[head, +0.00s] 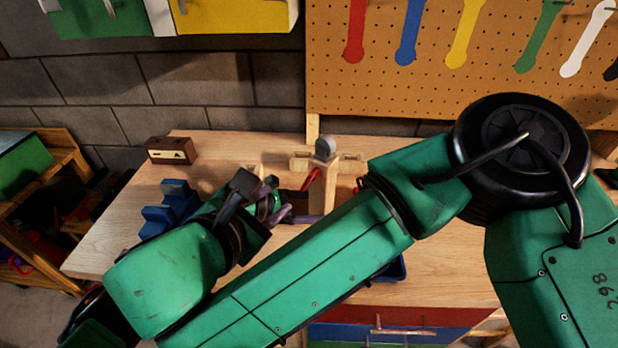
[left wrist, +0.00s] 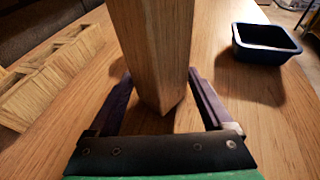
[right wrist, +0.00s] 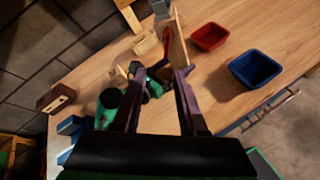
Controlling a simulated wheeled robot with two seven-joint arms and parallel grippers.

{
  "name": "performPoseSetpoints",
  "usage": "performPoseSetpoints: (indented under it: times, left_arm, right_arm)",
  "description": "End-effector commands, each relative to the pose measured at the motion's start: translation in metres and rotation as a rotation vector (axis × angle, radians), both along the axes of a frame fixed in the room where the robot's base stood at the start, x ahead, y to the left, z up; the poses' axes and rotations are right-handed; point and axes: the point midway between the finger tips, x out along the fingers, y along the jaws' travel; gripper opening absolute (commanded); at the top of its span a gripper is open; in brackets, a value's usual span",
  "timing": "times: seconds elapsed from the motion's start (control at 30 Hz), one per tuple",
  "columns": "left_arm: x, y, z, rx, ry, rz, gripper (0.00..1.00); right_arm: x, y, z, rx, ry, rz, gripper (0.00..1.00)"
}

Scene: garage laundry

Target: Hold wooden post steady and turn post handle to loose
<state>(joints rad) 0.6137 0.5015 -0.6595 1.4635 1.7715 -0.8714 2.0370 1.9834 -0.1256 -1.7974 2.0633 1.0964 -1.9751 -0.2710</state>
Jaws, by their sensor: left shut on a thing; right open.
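The wooden post (head: 327,196) stands upright on the workbench with a grey piece on top. A red handle (head: 312,182) sits on its left side; it also shows in the right wrist view (right wrist: 167,36). In the left wrist view my left gripper (left wrist: 160,76) has its purple fingers on both sides of the post's lower part, shut on it. My right arm hides much of the bench.
A blue tray (right wrist: 255,68) and a red tray (right wrist: 210,37) stand right of the post. A brown box (head: 171,150) and a blue rack (head: 170,205) are at the bench's left. A pegboard (head: 400,95) backs the bench.

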Motion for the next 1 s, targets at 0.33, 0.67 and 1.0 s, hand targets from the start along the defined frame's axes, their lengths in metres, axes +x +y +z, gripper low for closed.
performPoseSetpoints:
  times: [0.33,0.67,1.0]
  left_arm:
    - [0.0,-0.001,0.001,-0.003,-0.002,0.0,0.53]
    - [0.0,0.0,0.001,-0.002,-0.002,0.0,0.53]
    - [0.0,0.0,0.001,-0.002,-0.001,0.0,0.53]
  right_arm:
    - [0.032,-0.028,-0.016,-0.099,-0.088,-0.04,0.41]
    - [0.098,-0.051,-0.04,-0.099,-0.094,-0.036,0.41]
    - [0.107,-0.054,-0.044,-0.098,-0.092,-0.032,0.41]
